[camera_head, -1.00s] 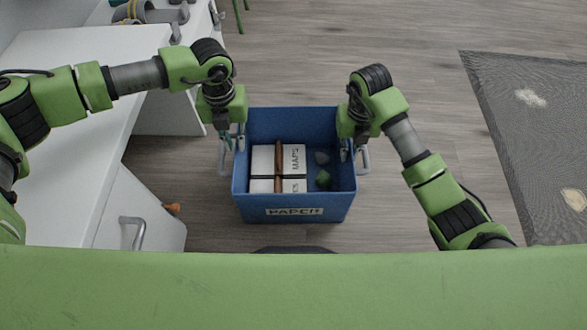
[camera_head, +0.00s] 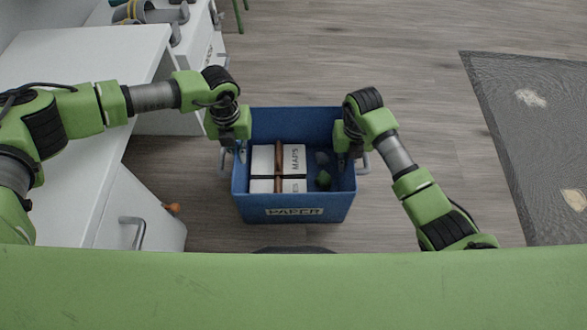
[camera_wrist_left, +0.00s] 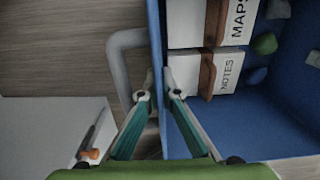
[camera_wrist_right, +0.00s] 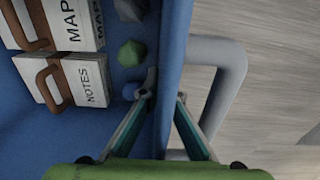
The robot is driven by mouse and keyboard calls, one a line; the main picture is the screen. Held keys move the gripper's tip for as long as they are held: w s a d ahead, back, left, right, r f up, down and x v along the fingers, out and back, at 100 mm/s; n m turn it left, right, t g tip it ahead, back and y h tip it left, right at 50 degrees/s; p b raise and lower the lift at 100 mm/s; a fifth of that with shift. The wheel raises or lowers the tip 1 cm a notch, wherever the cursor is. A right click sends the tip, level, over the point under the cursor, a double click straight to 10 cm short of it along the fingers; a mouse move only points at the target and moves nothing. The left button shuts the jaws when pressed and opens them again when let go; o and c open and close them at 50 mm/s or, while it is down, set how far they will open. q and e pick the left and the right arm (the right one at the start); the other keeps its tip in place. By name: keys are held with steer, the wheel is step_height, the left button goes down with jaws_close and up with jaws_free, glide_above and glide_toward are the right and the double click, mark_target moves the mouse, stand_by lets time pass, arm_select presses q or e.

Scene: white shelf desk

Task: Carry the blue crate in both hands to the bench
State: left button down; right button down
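The blue crate (camera_head: 243,180) stands upright on the floor in front of me, with a paper label on its near wall. My left gripper (camera_head: 232,150) has one finger on each side of the crate's left wall. In the left wrist view (camera_wrist_left: 158,78) its fingertips have closed on the wall, inside the grey handle (camera_wrist_left: 122,70). My right gripper (camera_head: 347,152) straddles the right wall and looks closed on it in the right wrist view (camera_wrist_right: 163,85); its outer fingertip is partly hidden. White boxes (camera_head: 294,158) marked MAPS and NOTES and small green and blue lumps lie inside.
A white desk (camera_head: 95,60) with a drawer unit (camera_head: 140,215) and a grey handle stands close at the left. An orange-handled tool (camera_head: 173,208) shows by the drawer unit. A dark mat (camera_head: 530,120) lies at the right. The wooden floor beyond the crate is clear.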

arm_select(q)
steer(key=shift+r, duration=0.15)
steer(key=shift+r, duration=0.1)
steer(key=shift+w+r+p, duration=0.1)
steer(key=shift+r+p, duration=2.25)
steer(key=shift+p, duration=0.25)
